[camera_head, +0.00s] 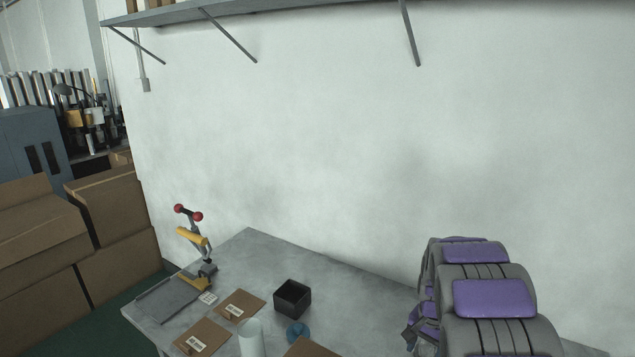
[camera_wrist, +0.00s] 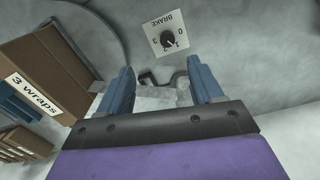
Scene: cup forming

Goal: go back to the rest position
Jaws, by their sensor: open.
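My gripper (camera_wrist: 163,88) shows in the wrist view as two blue fingers held wide apart, with nothing gripped between them. Beyond the fingertips, a dark crank-shaped handle (camera_wrist: 165,78) stands against a pale grey surface; I cannot tell how far off it is. In the camera_head view my purple and grey arm fills the lower right, over the right part of the grey table (camera_head: 345,281). The fingers cannot be made out there.
A lever press with red knobs (camera_head: 190,240), a black open box (camera_head: 292,298), brown labelled pieces (camera_head: 240,305), a white cylinder (camera_head: 251,340) and a blue round thing (camera_head: 298,332) are on the table. The wrist view shows a BRAKE dial (camera_wrist: 168,40) and a "3 wraps" box (camera_wrist: 50,70).

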